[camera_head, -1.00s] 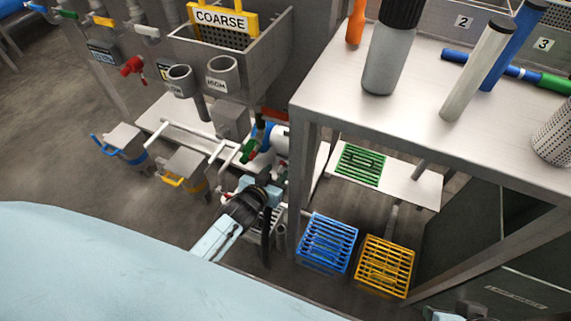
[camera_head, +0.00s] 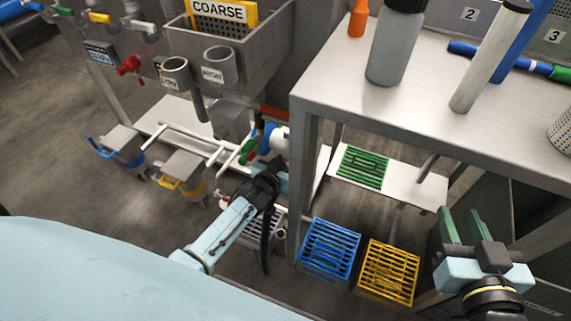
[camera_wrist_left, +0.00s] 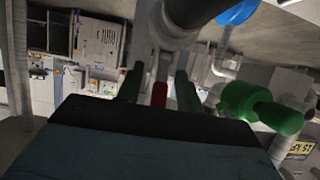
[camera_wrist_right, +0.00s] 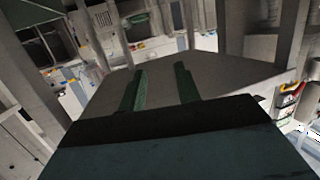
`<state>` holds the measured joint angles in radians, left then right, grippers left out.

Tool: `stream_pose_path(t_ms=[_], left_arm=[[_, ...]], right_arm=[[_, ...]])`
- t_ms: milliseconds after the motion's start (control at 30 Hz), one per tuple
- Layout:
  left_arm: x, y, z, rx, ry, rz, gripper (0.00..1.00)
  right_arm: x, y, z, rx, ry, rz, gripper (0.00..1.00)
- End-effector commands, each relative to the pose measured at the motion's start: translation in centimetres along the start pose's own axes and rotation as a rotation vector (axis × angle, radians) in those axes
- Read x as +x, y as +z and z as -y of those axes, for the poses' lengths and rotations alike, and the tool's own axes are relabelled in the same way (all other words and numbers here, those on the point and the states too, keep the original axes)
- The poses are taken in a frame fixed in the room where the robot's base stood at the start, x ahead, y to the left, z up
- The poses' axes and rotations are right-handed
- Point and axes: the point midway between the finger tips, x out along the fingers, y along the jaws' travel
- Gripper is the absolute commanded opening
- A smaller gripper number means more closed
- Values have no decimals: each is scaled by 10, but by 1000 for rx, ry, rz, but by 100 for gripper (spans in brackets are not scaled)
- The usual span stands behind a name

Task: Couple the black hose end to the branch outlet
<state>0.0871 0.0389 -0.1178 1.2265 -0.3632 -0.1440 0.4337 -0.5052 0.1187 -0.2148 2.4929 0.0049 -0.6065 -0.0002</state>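My left gripper (camera_head: 276,168) reaches down beside the table leg, close to a white and blue fitting (camera_head: 281,141). In the left wrist view its two green fingers (camera_wrist_left: 159,90) are apart, with a narrow red piece (camera_wrist_left: 159,94) showing between them and gaps on both sides. A green fitting (camera_wrist_left: 262,107) is to their right. A long black strip (camera_head: 266,238) hangs by the left gripper; I cannot tell if it is the hose. The hose end and branch outlet cannot be surely identified. My right gripper (camera_head: 461,224) is open and empty, right of the yellow crate.
A steel table (camera_head: 345,100) with a grey bottle (camera_head: 395,50) stands over the right side. Blue (camera_head: 329,247) and yellow (camera_head: 388,271) crates sit on the floor. A sink (camera_head: 240,60) with grey cups is behind. A low shelf holds a green grate (camera_head: 362,168).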

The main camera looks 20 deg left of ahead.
Motion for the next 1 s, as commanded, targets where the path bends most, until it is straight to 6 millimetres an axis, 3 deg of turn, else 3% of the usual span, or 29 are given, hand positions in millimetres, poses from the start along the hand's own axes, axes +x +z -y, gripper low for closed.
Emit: stream_pose_path(t_ms=[200,467,767,1000], left_arm=[[5,-1,0,0,0,-1,37],[5,-1,0,0,0,0,37],[5,0,0,0,0,0,0],[5,1,0,-1,1,-10,0]], right_arm=[[1,-11,2,1,-6,-68,33],[1,-12,2,1,-6,-72,33],[1,-12,2,1,-5,-71,33],[1,-17,3,2,-9,-111,33]])
